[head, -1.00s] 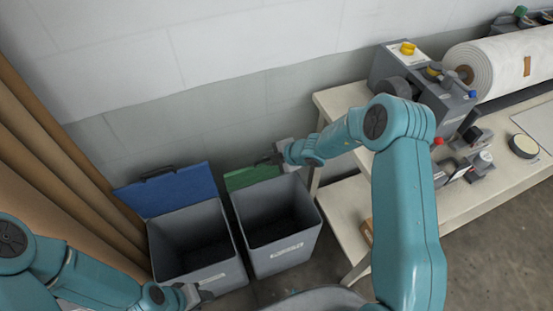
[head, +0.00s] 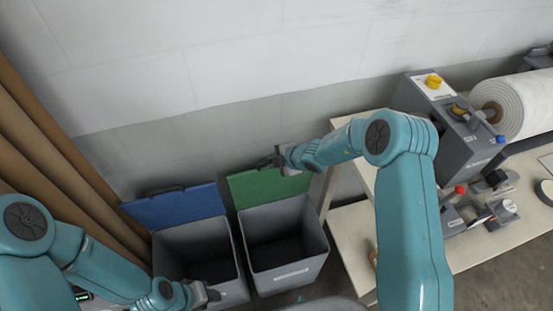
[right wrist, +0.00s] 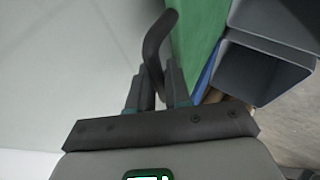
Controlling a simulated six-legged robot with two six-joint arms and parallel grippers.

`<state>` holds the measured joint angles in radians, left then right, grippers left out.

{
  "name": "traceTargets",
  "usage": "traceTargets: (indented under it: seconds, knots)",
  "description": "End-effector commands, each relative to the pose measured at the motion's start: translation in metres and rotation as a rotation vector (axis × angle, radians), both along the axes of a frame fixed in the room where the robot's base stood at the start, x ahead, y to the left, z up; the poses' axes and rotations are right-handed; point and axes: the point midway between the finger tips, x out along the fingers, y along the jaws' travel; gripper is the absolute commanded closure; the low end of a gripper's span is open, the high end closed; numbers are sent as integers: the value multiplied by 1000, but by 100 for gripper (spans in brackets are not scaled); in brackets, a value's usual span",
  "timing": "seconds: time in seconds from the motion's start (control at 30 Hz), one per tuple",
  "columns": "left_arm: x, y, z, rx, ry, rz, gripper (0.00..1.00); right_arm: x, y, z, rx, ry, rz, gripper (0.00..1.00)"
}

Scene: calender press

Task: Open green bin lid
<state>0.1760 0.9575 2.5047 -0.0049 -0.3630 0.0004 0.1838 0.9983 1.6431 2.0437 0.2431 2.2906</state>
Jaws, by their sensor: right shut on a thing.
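The green lid (head: 255,188) stands raised at the back of the right-hand grey bin (head: 290,273), against the wall side. The bin is open and looks empty. My right gripper (head: 270,161) is at the lid's top edge. In the right wrist view, its fingers (right wrist: 158,82) are shut on the dark curved handle (right wrist: 156,42), beside the green lid (right wrist: 197,35). My left gripper (head: 212,294) is low, in front of the left-hand bin, apart from the green lid. Its fingers are too small to tell open from shut.
The left-hand grey bin (head: 190,252) is also open, its blue lid (head: 172,210) raised. Brown rolls or panels (head: 60,150) stand at the left. A pale table (head: 345,240) with a press (head: 455,125) and white roll (head: 515,105) is close on the right.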

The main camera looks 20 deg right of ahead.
Motion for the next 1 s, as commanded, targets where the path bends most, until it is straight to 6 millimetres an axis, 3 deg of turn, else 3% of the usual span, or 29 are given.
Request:
traceTargets:
  seconds: [0.3, 0.33, 0.37, 0.4, 0.77, 0.87, 1.0]
  knots:
    - [0, 0, -1, 0, 0, 0, 61, -3, -1, -4, -2, 10, 0, 100]
    - [0, 0, -1, 0, 0, 0, 61, -2, -1, -4, -2, 12, -1, 72]
    - [0, 0, -1, 0, 0, 0, 61, -2, -1, -5, -2, 12, -1, 63]
    - [0, 0, -1, 0, 0, 0, 61, -2, -1, -5, -2, 12, -1, 61]
    - [0, 0, -2, 0, 0, 0, 61, -4, -4, -4, -2, 17, 0, 61]
    - [0, 0, -4, 0, 0, 0, 61, -11, -9, 5, -3, 15, -2, 61]
    - [0, 0, -5, 0, 0, 0, 61, -29, -22, 33, -3, 7, -4, 61]
